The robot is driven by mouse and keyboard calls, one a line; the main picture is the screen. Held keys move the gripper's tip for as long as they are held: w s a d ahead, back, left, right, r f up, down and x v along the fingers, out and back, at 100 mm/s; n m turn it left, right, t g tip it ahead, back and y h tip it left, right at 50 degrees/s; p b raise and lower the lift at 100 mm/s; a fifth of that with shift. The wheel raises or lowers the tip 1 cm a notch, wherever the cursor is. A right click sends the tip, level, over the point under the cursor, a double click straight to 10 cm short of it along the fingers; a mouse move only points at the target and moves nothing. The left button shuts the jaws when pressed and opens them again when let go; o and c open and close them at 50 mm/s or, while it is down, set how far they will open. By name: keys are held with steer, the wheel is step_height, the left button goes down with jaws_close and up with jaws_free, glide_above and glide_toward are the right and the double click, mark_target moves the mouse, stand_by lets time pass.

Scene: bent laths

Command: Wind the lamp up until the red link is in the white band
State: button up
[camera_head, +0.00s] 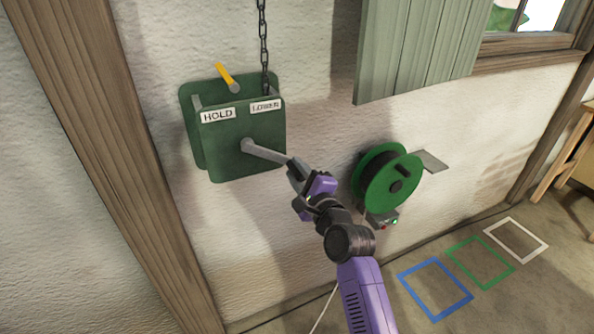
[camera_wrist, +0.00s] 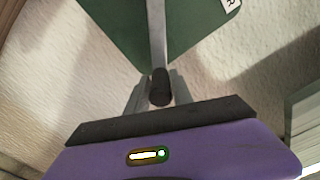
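A green winch box (camera_head: 240,145) is mounted on the white wall, with HOLD and LOWER labels on its upper front. A yellow-tipped lever (camera_head: 226,77) leans to the upper left, above the HOLD label. A dark chain (camera_head: 263,40) runs from the box up out of view. A grey crank arm (camera_head: 266,153) reaches from the box front toward the lower right. My gripper (camera_head: 297,172) is at its outer end. In the wrist view its fingers lie close on both sides of the dark crank grip (camera_wrist: 160,88). The lamp, red link and white band are not in view.
A green cable reel (camera_head: 388,178) hangs on the wall right of my gripper. A grey-green shutter (camera_head: 415,50) is above it. Blue (camera_head: 435,288), green (camera_head: 480,262) and white (camera_head: 516,239) outlined squares mark the floor. A wooden post (camera_head: 120,150) stands left of the box.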

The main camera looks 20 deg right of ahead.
steer(key=shift+o, duration=1.4)
steer(key=s, duration=0.7)
steer(key=shift+s, duration=0.4)
